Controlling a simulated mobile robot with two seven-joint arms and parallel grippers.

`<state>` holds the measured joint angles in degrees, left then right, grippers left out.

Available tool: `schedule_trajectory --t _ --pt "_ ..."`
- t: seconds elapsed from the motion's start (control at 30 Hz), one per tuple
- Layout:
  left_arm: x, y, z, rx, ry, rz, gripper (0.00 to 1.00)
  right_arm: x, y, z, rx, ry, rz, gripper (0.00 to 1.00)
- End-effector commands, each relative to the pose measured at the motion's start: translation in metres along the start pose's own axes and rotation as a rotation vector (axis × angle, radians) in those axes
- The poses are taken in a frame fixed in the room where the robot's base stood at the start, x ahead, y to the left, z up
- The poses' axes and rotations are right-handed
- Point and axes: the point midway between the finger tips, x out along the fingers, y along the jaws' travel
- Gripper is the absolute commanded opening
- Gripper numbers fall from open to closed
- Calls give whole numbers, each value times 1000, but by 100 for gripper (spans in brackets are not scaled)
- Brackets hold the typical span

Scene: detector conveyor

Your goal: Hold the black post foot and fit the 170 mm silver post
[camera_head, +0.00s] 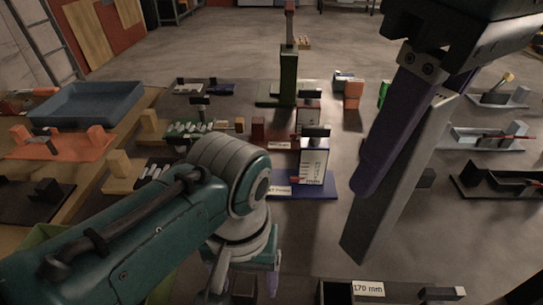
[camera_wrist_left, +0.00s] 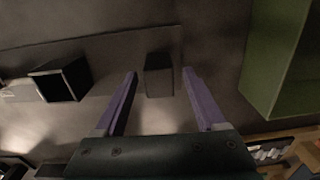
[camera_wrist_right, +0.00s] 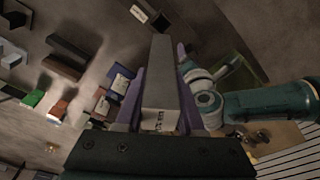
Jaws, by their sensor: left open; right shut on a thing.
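The silver post (camera_head: 372,230) is a long grey square bar in my right gripper (camera_head: 378,178). It hangs tilted, its lower end above the table's front part. In the right wrist view the post (camera_wrist_right: 163,75) runs between the purple fingers, with a printed label at its near end. My left gripper (camera_head: 244,288) points down at the table's front edge. In the left wrist view its fingers (camera_wrist_left: 163,88) are open on either side of a small black block (camera_wrist_left: 158,78), which looks like the black post foot. Whether the fingers touch it cannot be told; a gap shows on both sides.
A hollow black holder (camera_wrist_left: 62,80) stands beside the block, near the 170 mm label (camera_head: 368,288). A green bin (camera_wrist_left: 280,60) stands on the other side. A blue base plate with a white labelled box (camera_head: 314,160) lies mid-table. Several fixtures line the right side.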

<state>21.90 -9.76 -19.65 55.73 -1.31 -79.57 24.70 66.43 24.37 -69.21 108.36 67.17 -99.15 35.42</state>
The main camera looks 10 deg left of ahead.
Motion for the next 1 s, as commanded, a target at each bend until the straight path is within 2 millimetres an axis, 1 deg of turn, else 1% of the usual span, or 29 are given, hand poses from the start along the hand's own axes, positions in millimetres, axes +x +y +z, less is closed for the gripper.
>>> schedule_trajectory --t 0.03,0.07,0.67,1.0 --pt "0 0 0 0 0 0 71 0 0 0 0 1 0 0" --pt "0 0 0 0 0 0 68 0 0 0 0 1 0 0" --pt "0 0 0 0 -1 0 0 0 0 0 0 1 0 0" --pt "0 0 0 0 -1 0 0 0 0 0 0 1 0 0"
